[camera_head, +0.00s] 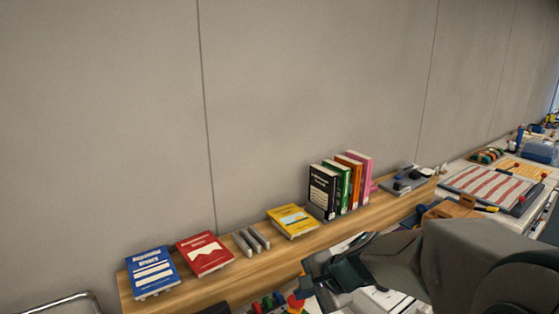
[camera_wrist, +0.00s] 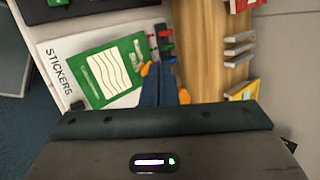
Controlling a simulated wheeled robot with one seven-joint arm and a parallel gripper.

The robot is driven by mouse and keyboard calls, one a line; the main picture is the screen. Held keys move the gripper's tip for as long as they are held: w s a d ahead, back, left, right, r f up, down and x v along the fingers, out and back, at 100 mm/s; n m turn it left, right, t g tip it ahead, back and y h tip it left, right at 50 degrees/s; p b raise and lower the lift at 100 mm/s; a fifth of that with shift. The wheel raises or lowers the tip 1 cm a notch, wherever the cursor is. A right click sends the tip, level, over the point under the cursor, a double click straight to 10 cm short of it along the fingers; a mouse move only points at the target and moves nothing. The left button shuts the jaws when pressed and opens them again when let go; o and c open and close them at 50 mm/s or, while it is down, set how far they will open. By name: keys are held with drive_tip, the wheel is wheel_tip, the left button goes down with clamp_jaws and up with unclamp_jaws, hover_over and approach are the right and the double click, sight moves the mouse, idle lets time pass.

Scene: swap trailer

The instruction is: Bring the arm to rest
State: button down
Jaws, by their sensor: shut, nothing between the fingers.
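My arm reaches in from the lower right of the head view, in front of the wooden shelf (camera_head: 228,281). My gripper (camera_head: 297,300) is at its end near the bottom edge, in front of the shelf. In the wrist view my gripper (camera_wrist: 165,84) shows dark blue fingers with orange tips. It is shut with nothing in it. It is seen over the edge between a white surface and the wooden shelf.
A green sticker sheet (camera_wrist: 115,70) lies below the shelf. A cluttered table (camera_head: 532,217) is at right.

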drive_tip(key=s+d+r+n+g+h, duration=0.1)
drive_tip(key=s+d+n+h, duration=0.2)
drive_tip(key=s+n, duration=0.3)
drive_tip(key=s+d+n+h, duration=0.3)
drive_tip(key=s+d+n, duration=0.2)
drive_tip(key=s, duration=0.5)
drive_tip(key=shift+d+r+n+g, duration=0.35)
drive_tip(key=shift+d+n+g, duration=0.05)
drive_tip(key=shift+d, duration=0.4)
